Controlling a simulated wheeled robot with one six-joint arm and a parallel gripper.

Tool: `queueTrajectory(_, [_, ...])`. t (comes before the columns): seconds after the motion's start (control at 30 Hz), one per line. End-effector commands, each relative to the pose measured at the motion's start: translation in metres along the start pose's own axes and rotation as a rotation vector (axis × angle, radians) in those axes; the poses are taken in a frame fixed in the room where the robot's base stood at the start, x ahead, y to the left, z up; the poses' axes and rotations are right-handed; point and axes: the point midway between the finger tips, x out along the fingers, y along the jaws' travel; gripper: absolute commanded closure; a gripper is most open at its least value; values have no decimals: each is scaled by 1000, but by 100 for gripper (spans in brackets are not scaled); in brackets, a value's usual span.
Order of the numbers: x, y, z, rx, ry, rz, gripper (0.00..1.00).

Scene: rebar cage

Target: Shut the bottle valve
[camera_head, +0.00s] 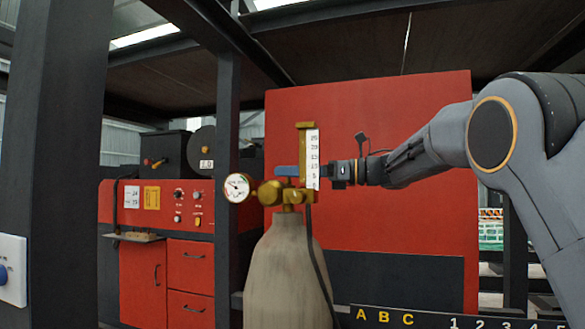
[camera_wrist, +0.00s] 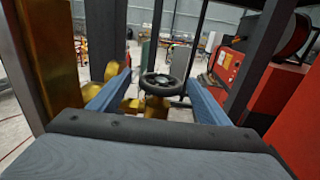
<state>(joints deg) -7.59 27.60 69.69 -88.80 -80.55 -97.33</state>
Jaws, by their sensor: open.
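The gas bottle (camera_head: 288,270) stands upright in the head view, with brass valve fittings (camera_head: 270,193) and a round gauge (camera_head: 237,187) on top. In the wrist view the black valve handwheel (camera_wrist: 162,84) sits on brass fittings, between and slightly beyond the blue fingers of my gripper (camera_wrist: 159,80). The fingers are apart, one on each side, and I cannot tell whether they touch the wheel. In the head view my gripper (camera_head: 286,171) reaches in from the right, partly hidden behind the flowmeter. I cannot make out the handwheel there.
The brass flowmeter (camera_head: 306,140) with a white scale stands close beside the fingers. It shows large at the wrist view's left edge (camera_wrist: 50,50). A dark hose (camera_head: 318,255) hangs beside the bottle. A red panel (camera_head: 400,150) stands behind. A dark post (camera_head: 228,120) rises left.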

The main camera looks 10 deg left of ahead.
Motion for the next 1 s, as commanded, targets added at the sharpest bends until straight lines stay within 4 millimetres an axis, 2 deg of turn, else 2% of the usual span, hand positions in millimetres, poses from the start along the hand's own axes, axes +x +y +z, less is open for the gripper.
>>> queueTrajectory(0.13, [10, 0, 0, -1, 0, 1, 29])
queueTrajectory(0.4, [12, 0, 0, -1, 0, 0, 29])
queueTrajectory(0.67, [12, 0, 0, -1, 0, 1, 70])
queueTrajectory(1.0, [13, 0, -2, -3, 1, -53, 70])
